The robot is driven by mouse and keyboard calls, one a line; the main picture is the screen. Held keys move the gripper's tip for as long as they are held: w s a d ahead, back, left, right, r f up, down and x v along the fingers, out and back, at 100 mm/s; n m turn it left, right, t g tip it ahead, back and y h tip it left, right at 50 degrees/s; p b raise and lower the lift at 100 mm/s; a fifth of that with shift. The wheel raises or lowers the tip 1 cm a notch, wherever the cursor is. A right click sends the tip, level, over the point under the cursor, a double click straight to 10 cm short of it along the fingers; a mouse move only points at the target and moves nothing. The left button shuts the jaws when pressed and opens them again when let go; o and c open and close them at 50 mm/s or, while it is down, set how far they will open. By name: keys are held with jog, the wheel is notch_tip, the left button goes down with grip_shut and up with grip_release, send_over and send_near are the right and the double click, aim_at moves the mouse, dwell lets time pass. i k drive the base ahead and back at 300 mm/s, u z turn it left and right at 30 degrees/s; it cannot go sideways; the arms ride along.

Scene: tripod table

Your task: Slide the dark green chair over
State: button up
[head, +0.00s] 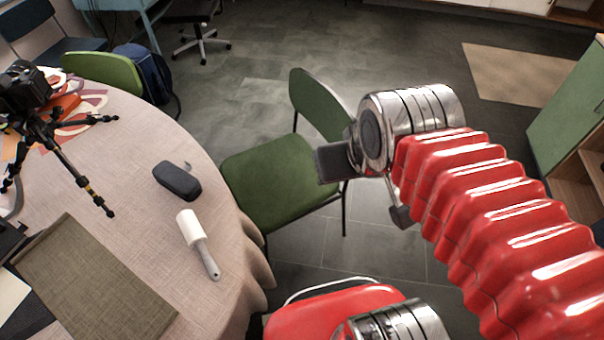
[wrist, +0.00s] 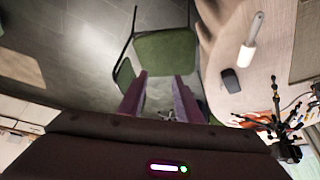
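The dark green chair (head: 268,182) stands on the floor beside the round table, its seat close to the tablecloth and its backrest (head: 318,104) on the side away from the table. My gripper (head: 366,190) is in front of the chair's right side in the head view and covers part of the backrest's lower edge and frame. In the wrist view the chair's seat (wrist: 165,52) shows beyond the fingertips, with its backrest to the left. My gripper's two fingers (wrist: 159,76) are spread apart with nothing held between them. I cannot tell whether a finger touches the chair.
The cloth-covered table (head: 130,185) holds a dark case (head: 177,181), a lint roller (head: 198,243) and a tripod (head: 62,150). A lighter green chair (head: 105,70) and a backpack (head: 150,72) are behind it. Open tiled floor lies beyond the chair; a green cabinet (head: 575,110) stands right.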

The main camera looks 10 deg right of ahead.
aim_at(274, 182)
jog(key=z, duration=1.5)
jog(key=i, duration=2.4)
jog(key=z, duration=0.05)
